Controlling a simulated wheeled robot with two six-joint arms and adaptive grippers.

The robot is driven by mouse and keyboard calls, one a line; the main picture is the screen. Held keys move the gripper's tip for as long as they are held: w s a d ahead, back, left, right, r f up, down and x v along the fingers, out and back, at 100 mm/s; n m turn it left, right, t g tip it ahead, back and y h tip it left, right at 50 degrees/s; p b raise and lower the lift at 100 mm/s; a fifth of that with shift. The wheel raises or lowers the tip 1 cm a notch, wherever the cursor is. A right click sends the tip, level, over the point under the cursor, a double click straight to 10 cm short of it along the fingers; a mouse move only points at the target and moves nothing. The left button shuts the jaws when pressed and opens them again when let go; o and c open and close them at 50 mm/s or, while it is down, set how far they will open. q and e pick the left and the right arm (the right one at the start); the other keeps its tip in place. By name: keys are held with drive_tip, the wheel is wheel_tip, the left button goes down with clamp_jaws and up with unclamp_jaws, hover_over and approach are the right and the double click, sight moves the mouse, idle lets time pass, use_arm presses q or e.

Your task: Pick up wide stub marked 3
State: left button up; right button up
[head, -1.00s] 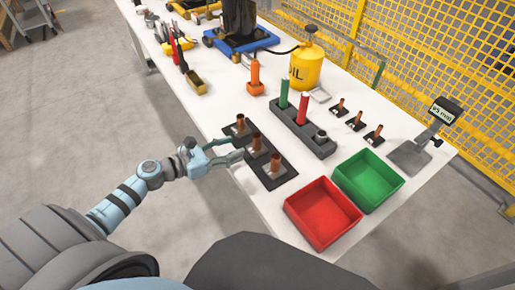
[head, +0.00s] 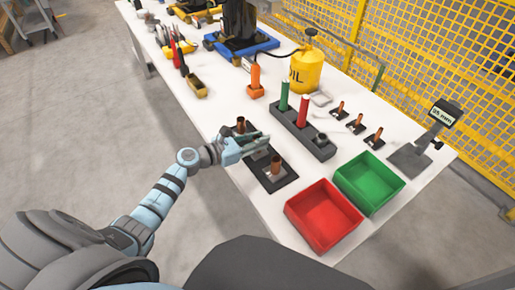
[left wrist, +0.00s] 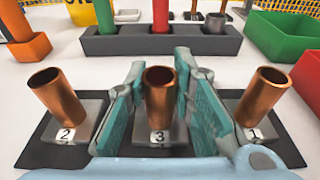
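The wide stub marked 3 (left wrist: 159,98) is an upright copper tube on a grey square base, the middle of three on a dark plate (left wrist: 45,155). The stub marked 2 (left wrist: 57,95) stands on its left in the left wrist view, also seen in the head view (head: 240,126). The stub marked 1 (left wrist: 263,97) stands on its right, also in the head view (head: 275,166). My left gripper (left wrist: 159,75) is open, with one teal finger on each side of stub 3; I see no clear grip. In the head view the gripper mostly hides stub 3. My right gripper is out of view.
A dark block (head: 305,137) with green and red cylinders stands just behind the plate. A red bin (head: 322,214) and a green bin (head: 368,181) lie to the right. An orange post (head: 255,82) and a yellow oil can (head: 306,70) stand farther back.

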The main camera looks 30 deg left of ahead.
use_arm(q)
clamp_jaws()
